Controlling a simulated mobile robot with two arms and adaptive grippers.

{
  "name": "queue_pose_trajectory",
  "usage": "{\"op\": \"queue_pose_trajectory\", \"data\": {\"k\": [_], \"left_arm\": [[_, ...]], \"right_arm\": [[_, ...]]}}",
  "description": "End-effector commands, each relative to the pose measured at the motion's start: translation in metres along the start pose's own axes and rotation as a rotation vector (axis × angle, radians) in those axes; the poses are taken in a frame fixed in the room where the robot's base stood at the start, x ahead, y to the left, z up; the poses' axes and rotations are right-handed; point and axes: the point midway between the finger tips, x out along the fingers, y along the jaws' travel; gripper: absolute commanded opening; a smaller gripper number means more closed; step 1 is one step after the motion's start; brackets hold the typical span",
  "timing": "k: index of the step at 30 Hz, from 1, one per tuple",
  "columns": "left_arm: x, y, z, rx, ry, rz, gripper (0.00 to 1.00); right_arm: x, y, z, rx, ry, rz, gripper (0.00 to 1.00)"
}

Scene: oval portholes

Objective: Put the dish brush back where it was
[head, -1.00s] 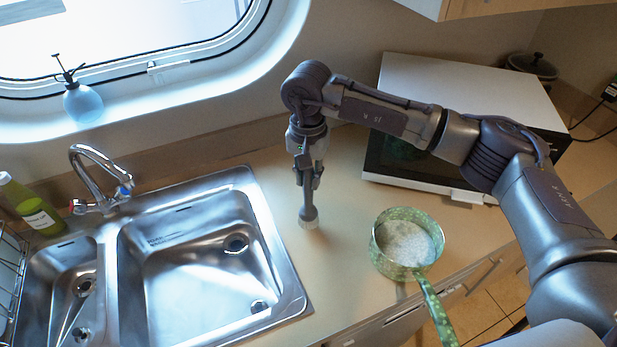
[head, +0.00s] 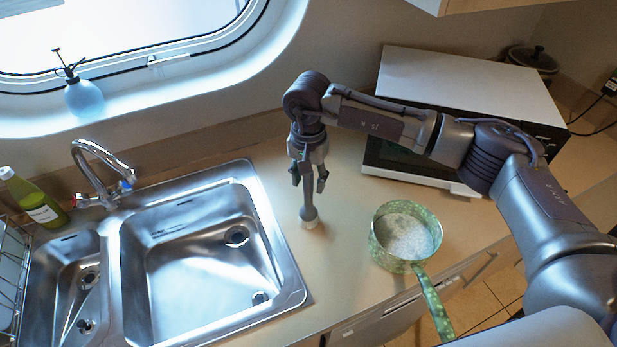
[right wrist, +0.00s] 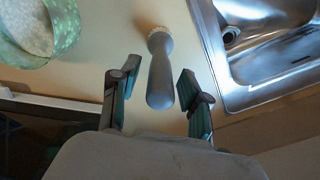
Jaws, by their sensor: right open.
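The dish brush (head: 309,208) has a grey handle and pale bristles. It stands upright, bristles down, on the counter between the sink and the green pan. The brush also shows in the right wrist view (right wrist: 160,70), its handle end towards the camera. My right gripper (head: 309,180) is above it, pointing down, with its fingers open on either side of the handle's top. In the right wrist view the fingers (right wrist: 158,88) are apart, with a gap on each side of the handle. My left gripper is not in view.
A steel sink (head: 262,200) lies left of the brush. A green speckled pan (head: 378,240) with white contents stands to the right, handle towards the front edge. A white microwave (head: 470,85) is behind it. A green bottle (head: 35,202) stands far left. Counter around the brush is clear.

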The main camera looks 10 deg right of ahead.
Motion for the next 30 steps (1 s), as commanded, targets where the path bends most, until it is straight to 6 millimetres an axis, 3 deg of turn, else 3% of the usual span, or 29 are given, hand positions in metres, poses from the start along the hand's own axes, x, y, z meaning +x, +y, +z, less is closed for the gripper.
{"op": "queue_pose_trajectory", "data": {"k": [5, 7, 21, 30], "left_arm": [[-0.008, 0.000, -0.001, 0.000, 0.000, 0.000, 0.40], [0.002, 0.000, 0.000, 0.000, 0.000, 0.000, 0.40], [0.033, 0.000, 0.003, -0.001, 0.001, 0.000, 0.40], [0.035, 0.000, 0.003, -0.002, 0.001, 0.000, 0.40]], "right_arm": [[-0.007, 0.000, 0.000, 0.000, 0.000, 0.000, 0.46], [-0.012, -0.001, -0.001, 0.000, 0.003, -0.002, 0.46], [-0.105, -0.001, -0.001, 0.000, 0.003, -0.001, 0.46], [-0.123, 0.000, 0.000, 0.000, 0.000, 0.000, 0.46]]}}
